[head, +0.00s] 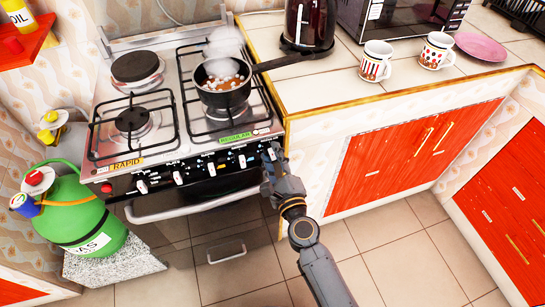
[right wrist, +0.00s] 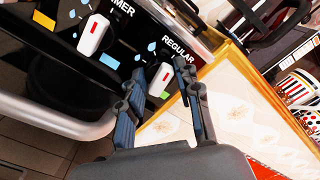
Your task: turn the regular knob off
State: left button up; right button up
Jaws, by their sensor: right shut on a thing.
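The stove (head: 165,140) stands at the left in the head view, with a row of white knobs on its black front panel. The regular knob (right wrist: 160,81) is white and sits under the "REGULAR" label at the panel's right end in the right wrist view. My right gripper (head: 269,160) is at that end of the panel. In the right wrist view its two fingers (right wrist: 160,75) are on either side of the regular knob, shut on it. The fingers hide part of the knob, and its exact angle is hard to tell. My left gripper is not in view.
A steaming pot (head: 222,92) stands on a right burner, its handle pointing right. A white knob (right wrist: 93,34) is beside the regular one. The oven handle (right wrist: 50,118) runs below the panel. A tiled counter (head: 330,85) with mugs (head: 375,62) adjoins at right. A green gas bottle (head: 80,215) stands left.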

jog(key=shift+m, duration=1)
jog(key=o, duration=1.1)
jog(key=shift+o, duration=0.2)
jog(key=v, duration=1.2)
